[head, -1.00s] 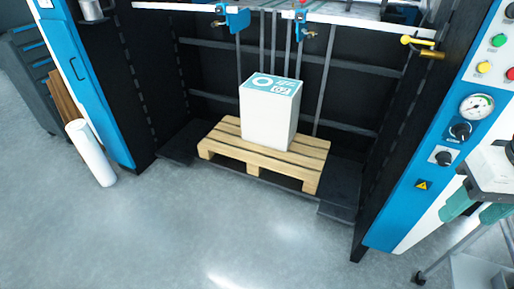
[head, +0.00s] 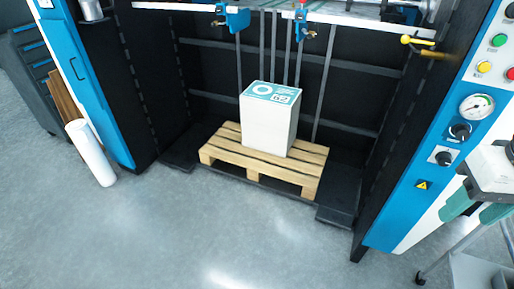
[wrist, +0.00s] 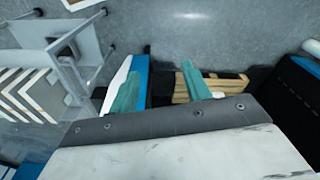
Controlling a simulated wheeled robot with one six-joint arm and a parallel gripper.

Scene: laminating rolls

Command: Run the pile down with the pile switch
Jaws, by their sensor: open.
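The pile, a white carton with a teal printed top (head: 268,120), stands on a wooden pallet (head: 225,150) low inside the machine's dark bay. The blue and white control panel (head: 405,205) at the right carries two black rotary switches, an upper one (head: 459,131) and a lower one (head: 444,158). I cannot read which is the pile switch. My gripper (head: 470,213) is at the right edge, in front of the panel and below the switches in the picture. Its teal fingers are apart and empty in the wrist view (wrist: 160,88), where no switch shows clearly.
A gauge (head: 477,106) and green, yellow and red buttons sit above the switches. A yellow-handled valve (head: 420,41) is at the bay's upper right. A wheeled cart (head: 470,270) stands at the lower right. A white roll (head: 90,152) leans at the left. The floor in front is clear.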

